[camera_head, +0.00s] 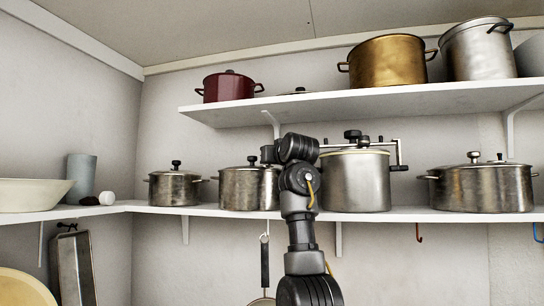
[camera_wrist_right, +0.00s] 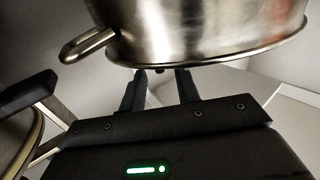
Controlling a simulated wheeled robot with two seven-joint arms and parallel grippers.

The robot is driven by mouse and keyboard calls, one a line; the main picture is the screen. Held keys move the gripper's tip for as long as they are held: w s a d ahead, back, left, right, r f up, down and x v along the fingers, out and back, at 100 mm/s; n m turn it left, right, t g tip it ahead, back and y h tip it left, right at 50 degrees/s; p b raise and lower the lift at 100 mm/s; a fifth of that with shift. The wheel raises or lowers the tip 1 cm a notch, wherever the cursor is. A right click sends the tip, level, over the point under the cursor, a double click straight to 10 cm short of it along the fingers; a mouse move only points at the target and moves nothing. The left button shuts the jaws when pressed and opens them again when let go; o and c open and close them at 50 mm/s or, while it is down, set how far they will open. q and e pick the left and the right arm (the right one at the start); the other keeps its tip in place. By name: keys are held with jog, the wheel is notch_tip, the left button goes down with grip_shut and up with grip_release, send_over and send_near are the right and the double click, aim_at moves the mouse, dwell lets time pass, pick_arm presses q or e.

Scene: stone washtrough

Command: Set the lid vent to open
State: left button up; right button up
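A tall steel pot (camera_head: 355,182) with a pale rim stands on the lower shelf. Black knobs (camera_head: 352,135) and a bar frame (camera_head: 398,152) show at its lid. I cannot tell which part is the lid vent. My black right arm rises in front of the shelf, left of this pot; its gripper is not clearly seen there. In the right wrist view, the right gripper (camera_wrist_right: 161,80) has its two fingers apart, close to the rim of a steel pot (camera_wrist_right: 200,30). A small dark piece shows between the fingertips; contact is unclear. My left gripper is out of view.
Two smaller steel pots (camera_head: 174,188) (camera_head: 237,188) stand left of the tall pot, the second partly behind my arm. A wide lidded pot (camera_head: 482,187) stands right. The upper shelf (camera_head: 330,103) overhangs with several pots. Hooks and a hanging pan (camera_head: 263,301) are below.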

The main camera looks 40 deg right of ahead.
jog(key=shift+w+f, duration=0.15)
jog(key=shift+w, duration=0.1)
jog(key=shift+c, duration=0.7)
jog(key=shift+s, duration=0.2)
grip_shut()
